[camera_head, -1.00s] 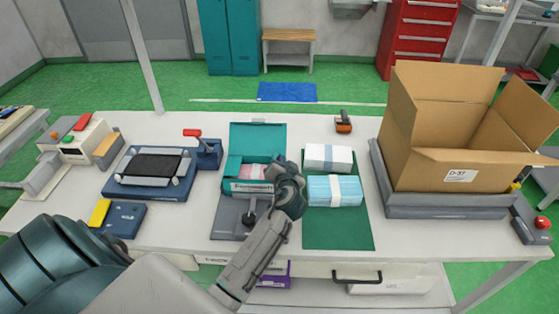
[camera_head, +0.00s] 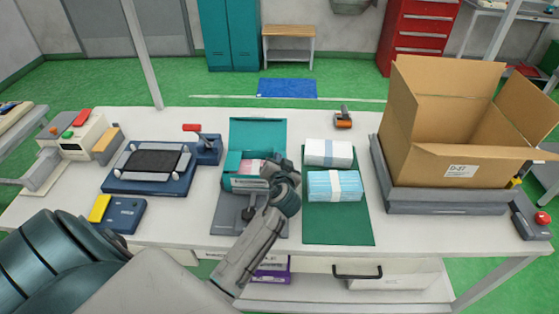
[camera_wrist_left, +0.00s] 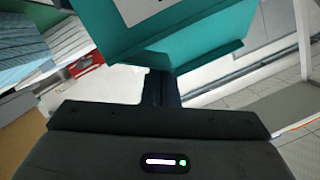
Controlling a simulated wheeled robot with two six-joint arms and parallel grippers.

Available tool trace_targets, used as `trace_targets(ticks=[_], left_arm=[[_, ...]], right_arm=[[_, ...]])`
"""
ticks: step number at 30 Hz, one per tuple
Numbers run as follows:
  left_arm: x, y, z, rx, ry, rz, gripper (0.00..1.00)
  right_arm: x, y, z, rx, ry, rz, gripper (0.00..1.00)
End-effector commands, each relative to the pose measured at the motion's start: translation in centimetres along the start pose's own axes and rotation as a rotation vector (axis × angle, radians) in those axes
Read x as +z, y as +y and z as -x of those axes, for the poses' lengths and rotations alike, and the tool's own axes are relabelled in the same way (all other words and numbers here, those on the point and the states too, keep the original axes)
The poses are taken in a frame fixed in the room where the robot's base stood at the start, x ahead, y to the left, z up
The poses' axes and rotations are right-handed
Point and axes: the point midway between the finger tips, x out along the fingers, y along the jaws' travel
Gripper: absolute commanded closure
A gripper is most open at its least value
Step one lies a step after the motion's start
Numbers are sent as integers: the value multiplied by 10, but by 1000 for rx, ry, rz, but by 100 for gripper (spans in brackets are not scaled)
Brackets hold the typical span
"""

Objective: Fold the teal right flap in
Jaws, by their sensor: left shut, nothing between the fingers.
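The teal box (camera_head: 243,184) stands on a grey fixture at the middle of the table, its teal lid (camera_head: 258,132) raised at the back. Some pink and white contents (camera_head: 250,167) show inside. My left gripper (camera_head: 270,170) is at the box's right front, shut and empty, and covers the right side there, so I cannot make out the right flap's angle. In the left wrist view the gripper's dark fingers (camera_wrist_left: 160,88) are together, close against teal panels (camera_wrist_left: 200,55); I cannot tell whether they touch. My right gripper is not in view.
Two banded mask stacks, white (camera_head: 328,152) and blue (camera_head: 335,186), lie on a green mat (camera_head: 338,226) right of the box. A cardboard carton (camera_head: 425,165) stands farther right. A blue fixture (camera_head: 150,182) is to the left. A small orange-and-black tool (camera_head: 343,119) lies behind the mat.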

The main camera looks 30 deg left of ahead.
Motion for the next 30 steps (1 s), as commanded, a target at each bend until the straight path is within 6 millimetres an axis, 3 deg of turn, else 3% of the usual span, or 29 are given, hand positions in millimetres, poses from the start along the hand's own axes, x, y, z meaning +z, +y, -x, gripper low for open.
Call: trace_targets(ticks=[14, 30], left_arm=[[7, -2, -2, 28, 1, 117, 100], [22, -6, -6, 108, 1, 434, 100]], right_arm=[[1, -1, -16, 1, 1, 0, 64], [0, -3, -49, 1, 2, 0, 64]])
